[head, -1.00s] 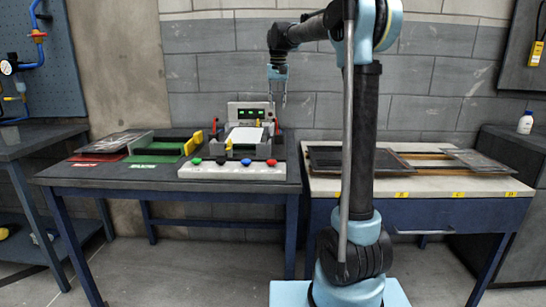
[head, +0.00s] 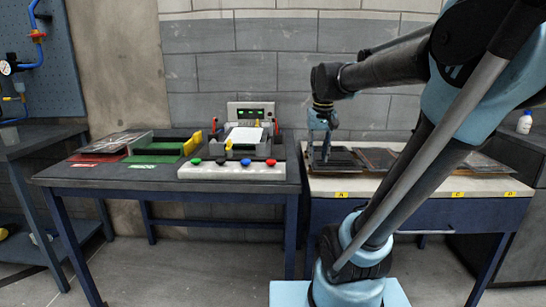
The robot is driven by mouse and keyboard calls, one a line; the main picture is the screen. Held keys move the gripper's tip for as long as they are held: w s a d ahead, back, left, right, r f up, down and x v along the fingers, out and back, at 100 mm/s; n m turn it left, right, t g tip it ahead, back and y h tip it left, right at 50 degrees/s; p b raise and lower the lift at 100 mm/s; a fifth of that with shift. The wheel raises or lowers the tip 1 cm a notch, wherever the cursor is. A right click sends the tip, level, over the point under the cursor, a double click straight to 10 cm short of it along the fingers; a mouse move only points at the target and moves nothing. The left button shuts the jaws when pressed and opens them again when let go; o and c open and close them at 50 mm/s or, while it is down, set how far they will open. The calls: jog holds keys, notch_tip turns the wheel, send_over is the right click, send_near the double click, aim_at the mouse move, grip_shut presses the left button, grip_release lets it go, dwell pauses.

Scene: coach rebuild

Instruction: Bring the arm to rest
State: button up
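My gripper (head: 325,153) hangs from my arm in the head view, pointing down over the left end of the right-hand bench (head: 440,189). It is small and dark at its fingertips, and I cannot tell if it is open or shut. Its fingertips are close to a dark flat panel (head: 335,163) on that bench; I cannot tell whether they touch. My arm leans across the right side of the view and hides part of the bench.
A test fixture (head: 246,136) with coloured buttons stands on the left table (head: 110,180). Red (head: 98,157) and green (head: 155,158) trays lie left of it. More dark panels (head: 380,158) lie on the right bench, partly behind my arm. A white bottle (head: 524,123) stands far right.

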jog(key=s+d+f, duration=0.2)
jog(key=s+f, duration=0.5)
jog(key=f, duration=0.2)
jog(key=s+d+f, duration=0.2)
jog(key=s+f, duration=0.6)
jog(key=f, duration=0.1)
jog(key=shift+s+t, duration=0.3)
jog(key=shift+w+f, duration=0.15)
jog(key=shift+w, duration=0.3)
